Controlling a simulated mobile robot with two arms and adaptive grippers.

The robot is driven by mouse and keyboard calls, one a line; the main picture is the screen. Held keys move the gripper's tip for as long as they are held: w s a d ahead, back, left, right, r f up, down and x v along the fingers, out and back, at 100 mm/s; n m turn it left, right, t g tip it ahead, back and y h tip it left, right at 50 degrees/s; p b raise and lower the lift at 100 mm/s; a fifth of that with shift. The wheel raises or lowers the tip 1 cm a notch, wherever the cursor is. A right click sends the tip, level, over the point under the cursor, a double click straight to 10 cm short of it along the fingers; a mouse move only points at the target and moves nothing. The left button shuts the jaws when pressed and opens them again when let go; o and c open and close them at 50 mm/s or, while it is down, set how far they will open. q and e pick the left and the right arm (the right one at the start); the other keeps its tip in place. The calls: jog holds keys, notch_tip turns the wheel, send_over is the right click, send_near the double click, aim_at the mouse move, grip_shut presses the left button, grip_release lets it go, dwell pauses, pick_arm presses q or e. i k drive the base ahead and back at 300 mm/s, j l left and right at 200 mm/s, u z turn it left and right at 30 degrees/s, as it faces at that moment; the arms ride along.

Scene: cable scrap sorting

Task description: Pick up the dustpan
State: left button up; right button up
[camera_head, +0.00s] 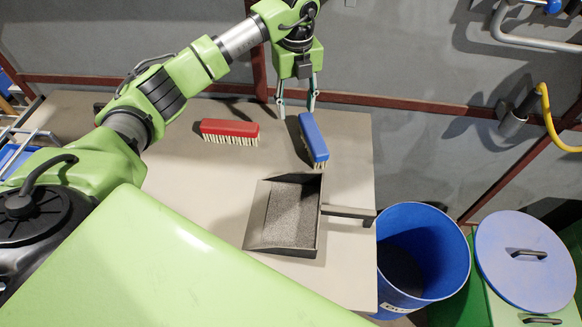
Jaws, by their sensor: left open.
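The dark dustpan (285,218) lies on the table with its handle pointing right, the handle end reaching the table's right edge. Grey granular material covers the inside of its pan. My left gripper (297,112) is open and points down over the back of the table, behind the dustpan and apart from it. Its fingertips are near the far end of a blue brush (313,138); I cannot tell whether they touch it. My right gripper is not in view.
A red brush (230,131) lies left of the blue one. The table (190,220) is clear left of the dustpan. A blue bin (440,240) stands against the table's right side, below the handle end. A blue round lid (525,260) is further right.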

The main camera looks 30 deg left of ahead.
aim_at(287, 209)
jog(key=u, duration=0.75)
jog(key=z, duration=1.35)
jog(key=u, duration=1.35)
